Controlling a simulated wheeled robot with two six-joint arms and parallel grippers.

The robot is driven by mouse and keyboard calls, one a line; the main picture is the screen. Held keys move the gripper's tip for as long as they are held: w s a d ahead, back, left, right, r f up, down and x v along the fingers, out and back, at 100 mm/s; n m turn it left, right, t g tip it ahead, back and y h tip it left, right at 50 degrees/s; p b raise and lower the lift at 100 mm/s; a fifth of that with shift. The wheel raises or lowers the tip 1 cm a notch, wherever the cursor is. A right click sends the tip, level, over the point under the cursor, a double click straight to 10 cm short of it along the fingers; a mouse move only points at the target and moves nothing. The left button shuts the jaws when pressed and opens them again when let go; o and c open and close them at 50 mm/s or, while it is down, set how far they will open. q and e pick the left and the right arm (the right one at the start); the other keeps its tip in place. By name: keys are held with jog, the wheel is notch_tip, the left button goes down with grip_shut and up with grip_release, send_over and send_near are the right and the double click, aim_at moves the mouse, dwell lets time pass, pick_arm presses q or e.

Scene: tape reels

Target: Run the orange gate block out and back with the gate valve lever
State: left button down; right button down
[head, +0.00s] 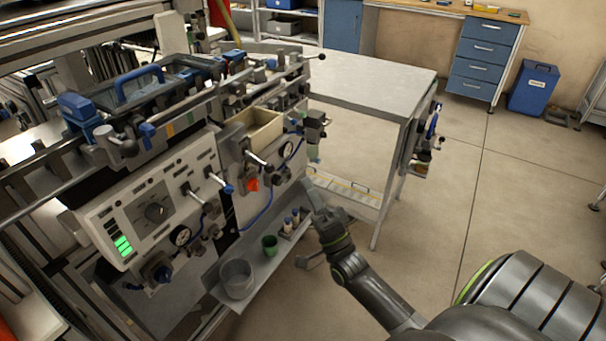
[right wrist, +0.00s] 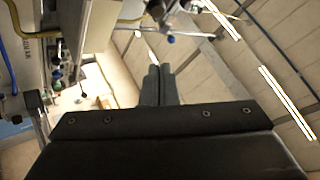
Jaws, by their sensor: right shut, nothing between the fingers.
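The orange gate block (head: 253,184) shows as a small orange piece low on the front of the machine. My right gripper (head: 310,188) is to the right of the block and lever, in front of the machine's right end, apart from both. Its fingers are together and empty, as the right wrist view (right wrist: 158,78) also shows. The block cannot be made out in the right wrist view. My left gripper is not in view.
Other levers, one with a blue knob (head: 227,189), and gauges (head: 181,236) crowd the panel. A grey table (head: 375,75) stands behind right.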

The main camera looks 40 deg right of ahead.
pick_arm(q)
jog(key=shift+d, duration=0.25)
pick_arm(e)
jog(key=shift+d+v, duration=0.25)
jog(key=shift+v, duration=0.9)
